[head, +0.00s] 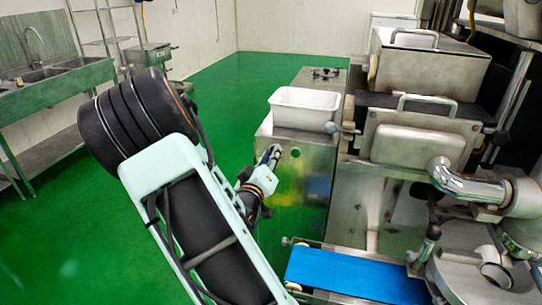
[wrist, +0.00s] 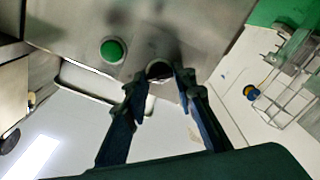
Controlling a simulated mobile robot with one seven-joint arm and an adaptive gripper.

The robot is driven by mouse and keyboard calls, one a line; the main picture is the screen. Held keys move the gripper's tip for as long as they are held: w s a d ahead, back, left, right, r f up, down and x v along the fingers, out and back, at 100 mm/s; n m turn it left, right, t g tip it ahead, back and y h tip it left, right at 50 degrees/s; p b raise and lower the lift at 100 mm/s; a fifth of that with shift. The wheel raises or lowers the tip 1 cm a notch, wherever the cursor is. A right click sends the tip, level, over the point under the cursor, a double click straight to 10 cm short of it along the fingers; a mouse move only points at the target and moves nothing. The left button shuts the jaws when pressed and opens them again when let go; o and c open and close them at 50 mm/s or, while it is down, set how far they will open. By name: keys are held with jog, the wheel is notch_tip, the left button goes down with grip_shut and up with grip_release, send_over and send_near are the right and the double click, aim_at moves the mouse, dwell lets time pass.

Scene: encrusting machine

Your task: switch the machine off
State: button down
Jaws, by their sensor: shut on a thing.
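The machine's steel cabinet (head: 312,190) stands in the middle of the head view, with a green round button (head: 295,152) on its front. The green button also shows in the wrist view (wrist: 113,50), to the left of a dark round knob (wrist: 159,70). My gripper (wrist: 160,82) has one finger on each side of the dark knob and is shut on it. In the head view my gripper (head: 271,155) is at the upper left of the cabinet front, and its fingers hide the knob. The knob's setting cannot be told.
A white tub (head: 305,106) sits on the cabinet, just above my gripper. A blue conveyor belt (head: 350,276) lies low in front, with steel machinery (head: 420,140) to the right. A sink bench (head: 50,85) is at the far left. Green floor (head: 215,85) is clear.

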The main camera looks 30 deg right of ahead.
jog(key=c, duration=1.6)
grip_release()
jog(key=v, duration=0.7)
jog(key=shift+s+a, duration=0.2)
